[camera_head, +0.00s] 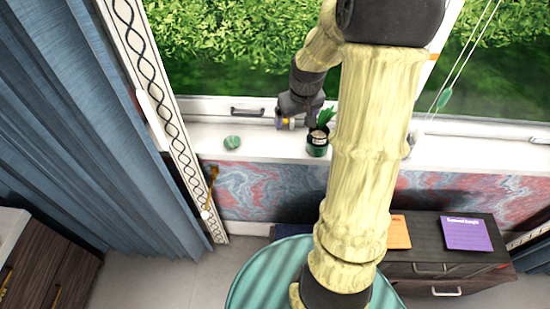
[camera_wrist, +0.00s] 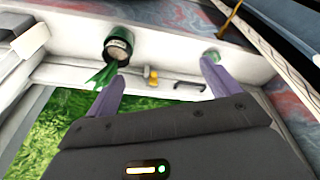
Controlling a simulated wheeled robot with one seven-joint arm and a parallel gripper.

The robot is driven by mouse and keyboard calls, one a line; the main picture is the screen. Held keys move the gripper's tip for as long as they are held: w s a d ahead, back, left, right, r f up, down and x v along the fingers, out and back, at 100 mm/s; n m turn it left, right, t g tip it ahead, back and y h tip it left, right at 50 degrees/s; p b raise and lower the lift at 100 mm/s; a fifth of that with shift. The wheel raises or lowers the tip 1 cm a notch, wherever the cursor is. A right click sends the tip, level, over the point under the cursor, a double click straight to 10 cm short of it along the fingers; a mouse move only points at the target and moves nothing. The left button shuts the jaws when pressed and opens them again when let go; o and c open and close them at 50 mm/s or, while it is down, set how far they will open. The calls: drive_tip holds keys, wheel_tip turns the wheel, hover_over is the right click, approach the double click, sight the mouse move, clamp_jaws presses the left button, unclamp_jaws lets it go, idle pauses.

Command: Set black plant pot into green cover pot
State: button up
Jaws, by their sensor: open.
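A dark green pot with a pale label (camera_head: 318,150) stands upright on the white windowsill, with green leaves rising from it. In the wrist view the green cover pot (camera_wrist: 108,52) shows a dark inner rim, seemingly the black plant pot (camera_wrist: 119,37), around greyish soil. The black pot appears to be inside the green one; how deep it sits I cannot tell. My gripper (camera_head: 294,124) is just left of the pot, near the window. In the wrist view my gripper (camera_wrist: 162,68) has its purple fingers spread with nothing held; the left finger is close to the leaves.
A small pale green object (camera_head: 232,142) lies on the sill (camera_head: 270,143) to the left, also in the wrist view (camera_wrist: 212,56). A small yellow object (camera_wrist: 151,75) is near the window frame. A dark cabinet (camera_head: 445,260) stands below right.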

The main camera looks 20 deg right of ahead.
drive_tip(key=s+a+r, duration=0.1)
drive_tip(key=s+a, duration=1.2)
drive_tip(key=shift+s, duration=0.3)
wheel_tip(320, 180, down, 2)
drive_tip(key=shift+f+b, duration=0.15)
drive_tip(key=shift+b, duration=1.1)
